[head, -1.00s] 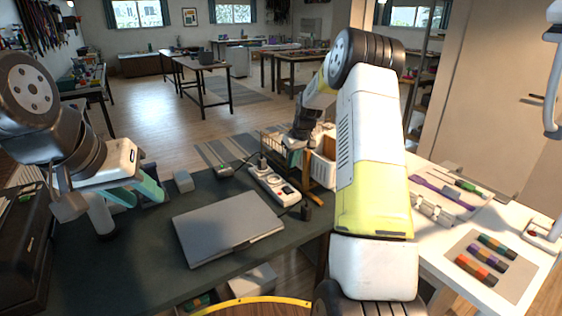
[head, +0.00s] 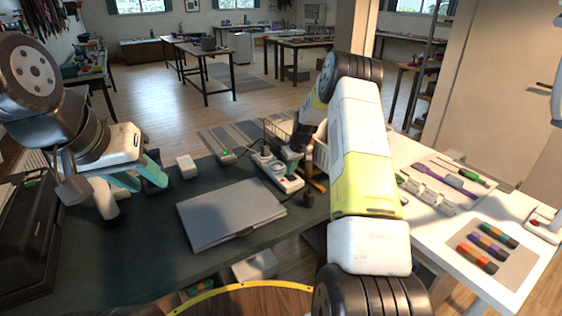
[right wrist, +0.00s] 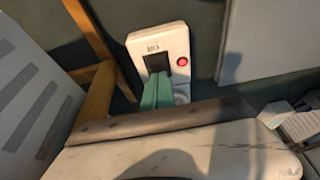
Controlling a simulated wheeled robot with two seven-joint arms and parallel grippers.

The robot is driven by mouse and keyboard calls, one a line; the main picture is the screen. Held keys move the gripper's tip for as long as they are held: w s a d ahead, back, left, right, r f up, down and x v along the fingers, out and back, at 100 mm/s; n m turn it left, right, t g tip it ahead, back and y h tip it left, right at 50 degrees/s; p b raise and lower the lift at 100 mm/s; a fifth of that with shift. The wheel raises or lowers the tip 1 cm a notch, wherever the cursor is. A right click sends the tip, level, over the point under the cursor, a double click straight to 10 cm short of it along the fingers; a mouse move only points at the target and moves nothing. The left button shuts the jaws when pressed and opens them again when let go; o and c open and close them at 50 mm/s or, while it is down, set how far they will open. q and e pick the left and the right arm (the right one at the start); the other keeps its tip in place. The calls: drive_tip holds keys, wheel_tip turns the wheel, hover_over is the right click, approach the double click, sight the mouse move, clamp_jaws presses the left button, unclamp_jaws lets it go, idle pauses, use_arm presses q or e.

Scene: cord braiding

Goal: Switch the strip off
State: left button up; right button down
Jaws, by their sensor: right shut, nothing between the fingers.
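The white power strip (head: 268,168) lies on the dark table, right of the closed laptop, with a black plug in its far part. In the right wrist view, the strip's near end (right wrist: 147,38) shows a dark rocker switch (right wrist: 155,62) and a red light (right wrist: 182,61). My right gripper (right wrist: 157,82) has its teal fingers together and empty, with the tips over the lower edge of the switch. I cannot tell whether they touch it. In the head view, my right gripper (head: 291,164) is at this end. My left gripper (head: 143,172) is open and empty over the table's left part.
The grey laptop (head: 230,212) lies left of the strip. A small white block (head: 187,166) and a small device with a green light (head: 226,157) stand behind it. A white table (head: 440,235) holds tools at right.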

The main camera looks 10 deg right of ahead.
drive_tip(key=shift+f, duration=0.25)
drive_tip(key=shift+s+d+f, duration=0.1)
drive_tip(key=shift+s+d, duration=0.15)
drive_tip(key=shift+s, duration=0.55)
drive_tip(key=w+v, duration=0.1)
drive_tip(key=v, duration=1.3)
drive_tip(key=shift+a+r, duration=0.15)
drive_tip(key=shift+r, duration=0.15)
